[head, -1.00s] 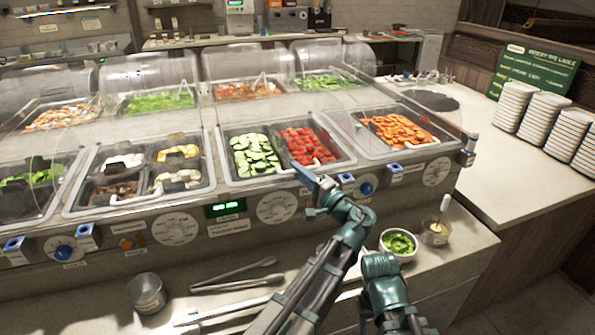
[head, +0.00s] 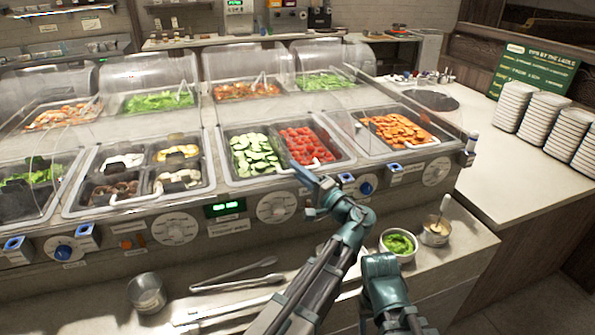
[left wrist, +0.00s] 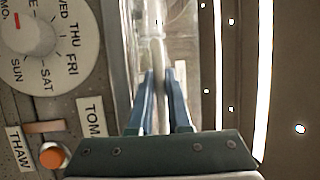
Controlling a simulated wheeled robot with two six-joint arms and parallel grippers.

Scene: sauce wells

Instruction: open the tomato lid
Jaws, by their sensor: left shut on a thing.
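The tomatoes (head: 305,146) lie red in the right half of a well, beside sliced cucumbers (head: 253,155). A clear lid over this well looks down; its outline is hard to make out. My left gripper (head: 306,178) is at the front edge of this well. In the left wrist view its two blue fingers (left wrist: 161,100) are shut on a pale bar, which looks like the lid's handle (left wrist: 157,55). A label starting "TOM" (left wrist: 91,117) is beside the fingers. My right gripper is not in view.
A weekday dial (head: 277,207) is on the front panel below the well. Tongs (head: 235,277), a metal can (head: 147,293), a bowl of green food (head: 398,245) and a small cup (head: 436,231) stand on the front ledge. Plate stacks (head: 515,105) are at right.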

